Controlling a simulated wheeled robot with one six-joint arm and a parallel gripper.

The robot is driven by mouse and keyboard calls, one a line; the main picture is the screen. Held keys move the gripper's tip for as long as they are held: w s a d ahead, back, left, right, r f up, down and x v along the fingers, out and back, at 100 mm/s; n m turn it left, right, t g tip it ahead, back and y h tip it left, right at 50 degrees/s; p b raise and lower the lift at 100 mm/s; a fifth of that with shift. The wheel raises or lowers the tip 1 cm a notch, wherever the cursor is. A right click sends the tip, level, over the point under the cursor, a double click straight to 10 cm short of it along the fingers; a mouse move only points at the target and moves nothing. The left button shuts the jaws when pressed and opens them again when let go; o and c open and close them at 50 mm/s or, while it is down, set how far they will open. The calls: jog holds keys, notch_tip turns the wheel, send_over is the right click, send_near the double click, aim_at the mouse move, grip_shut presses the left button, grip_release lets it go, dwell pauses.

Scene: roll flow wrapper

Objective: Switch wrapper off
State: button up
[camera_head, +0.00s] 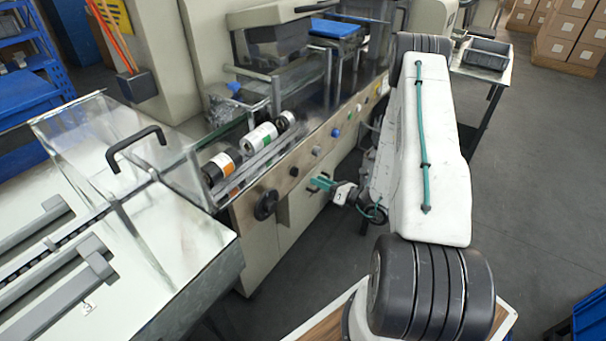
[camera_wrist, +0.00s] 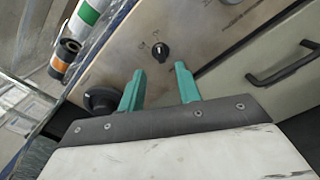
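The wrapper's beige front panel (camera_wrist: 205,30) carries a small black rotary switch (camera_wrist: 161,51) with a white mark on it and small printed labels beside it. In the head view a dark knob on the panel (camera_head: 293,171) appears to be the same switch. My gripper (camera_wrist: 160,72) has two teal fingers set apart with nothing between them. In the wrist view the switch lies just beyond the gap between the fingertips. The head view shows my gripper (camera_head: 318,183) close to the panel; whether it touches is not clear.
A larger black hand knob (camera_wrist: 100,100) sits left of my fingers. A black bar handle (camera_wrist: 285,64) is on the cabinet at right. Rolls with orange (camera_head: 221,166) and green (camera_head: 259,138) labels lie above the panel. Grey floor at right (camera_head: 540,180) is clear.

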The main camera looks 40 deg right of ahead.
aim_at(295, 172)
jog(key=x, duration=0.7)
jog(key=shift+w, duration=0.25)
jog(key=shift+a, duration=0.1)
grip_shut()
